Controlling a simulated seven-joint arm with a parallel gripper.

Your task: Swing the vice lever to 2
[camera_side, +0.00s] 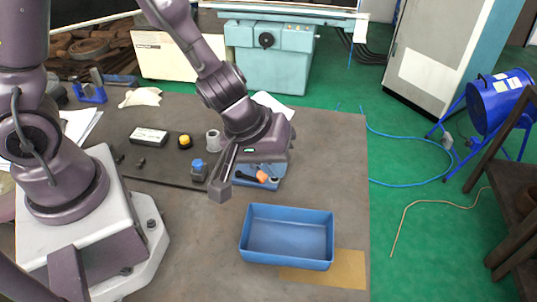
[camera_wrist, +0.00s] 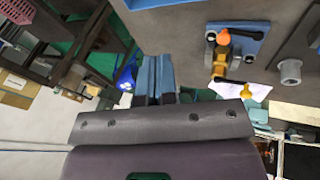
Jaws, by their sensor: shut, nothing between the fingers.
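The vice shows in the side view as a blue base plate (camera_side: 268,184) with a black lever (camera_side: 246,177) and an orange knob (camera_side: 262,176). My wrist hides its far part. In the wrist view the blue plate (camera_wrist: 250,43), brass-coloured body (camera_wrist: 219,66) and orange knob (camera_wrist: 223,37) are at the upper right. I cannot read any position numbers. My gripper (camera_wrist: 157,60) is shut and empty, its blue fingers side by side. They appear left of the vice in the wrist view, apart from the lever.
The bench front is mostly clear.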

